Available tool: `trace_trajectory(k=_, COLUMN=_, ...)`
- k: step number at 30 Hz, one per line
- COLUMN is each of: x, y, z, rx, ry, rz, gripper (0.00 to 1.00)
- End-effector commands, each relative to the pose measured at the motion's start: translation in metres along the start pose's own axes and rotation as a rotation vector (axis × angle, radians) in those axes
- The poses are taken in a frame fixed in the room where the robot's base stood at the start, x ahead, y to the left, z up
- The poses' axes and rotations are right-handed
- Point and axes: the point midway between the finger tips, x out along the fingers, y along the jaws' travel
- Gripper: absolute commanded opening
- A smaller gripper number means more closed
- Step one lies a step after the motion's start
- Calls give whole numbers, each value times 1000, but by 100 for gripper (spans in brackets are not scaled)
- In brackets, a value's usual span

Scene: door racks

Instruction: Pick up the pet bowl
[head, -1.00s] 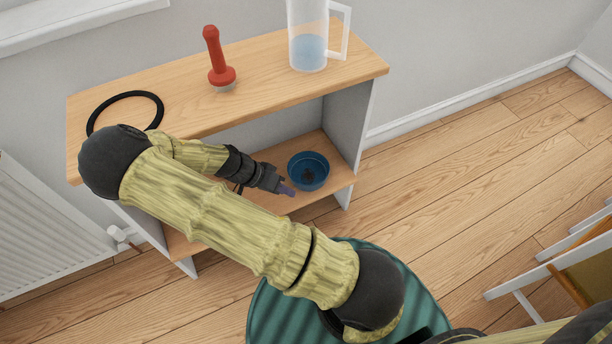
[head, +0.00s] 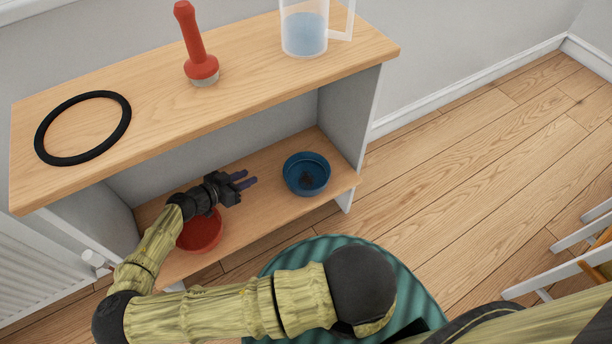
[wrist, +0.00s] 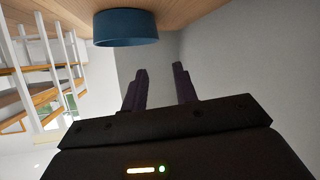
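A blue bowl (head: 306,176) with a dark mark inside stands upright on the lower shelf, toward its right end. It also shows near the top of the wrist view (wrist: 126,28). A red bowl (head: 202,234) is farther left on the same shelf, partly hidden by my arm. The pictures do not make certain which is the pet bowl; the blue one's dark mark may be a pet motif. My gripper (head: 248,178) is left of the blue bowl, apart from it and pointing toward it. Its two fingers (wrist: 160,68) are open with nothing between them.
The wooden top shelf (head: 240,95) overhangs the lower shelf (head: 262,205). On top are a black ring (head: 122,125), a red plunger-like object (head: 193,45) and a clear jug (head: 304,28). A grey side panel (head: 350,115) is right of the blue bowl.

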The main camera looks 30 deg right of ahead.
Motion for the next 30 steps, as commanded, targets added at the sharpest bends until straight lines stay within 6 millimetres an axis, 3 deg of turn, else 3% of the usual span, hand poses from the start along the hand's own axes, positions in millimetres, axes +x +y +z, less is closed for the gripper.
trace_trajectory(k=5, x=4, y=0, z=0, rx=-1, ry=-1, rz=2, gripper=29)
trace_trajectory(k=24, x=112, y=3, z=1, rx=1, ry=-2, rz=9, gripper=29)
trace_trajectory(k=30, x=125, y=2, z=0, rx=-1, ry=-2, rz=6, gripper=29)
